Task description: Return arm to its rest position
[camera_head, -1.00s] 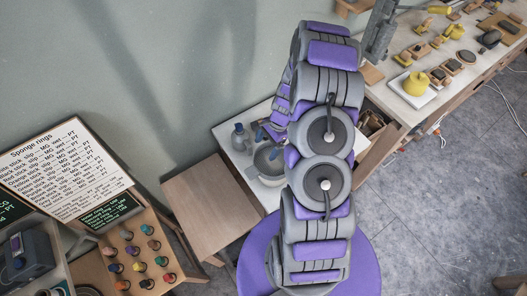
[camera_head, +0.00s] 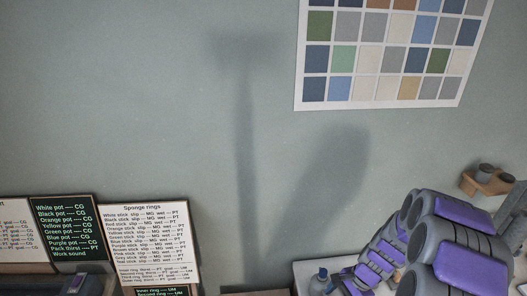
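My arm (camera_head: 455,245), grey with purple panels, shows at the lower right of the head view, folded and running off the bottom edge. A slimmer grey and purple part of it reaches down to the left, in front of a pale worktop. The fingertips of my gripper cannot be made out in the head view. A grey piece at the far right edge is cut off by the frame.
A green-grey wall fills most of the view. A colour chart (camera_head: 385,60) hangs at upper right. A "Sponge rings" board (camera_head: 149,243) and a dark pot list board (camera_head: 66,228) stand at lower left. A small wooden shelf (camera_head: 487,182) is at right. A blue bottle (camera_head: 321,280) stands on the pale worktop (camera_head: 309,267).

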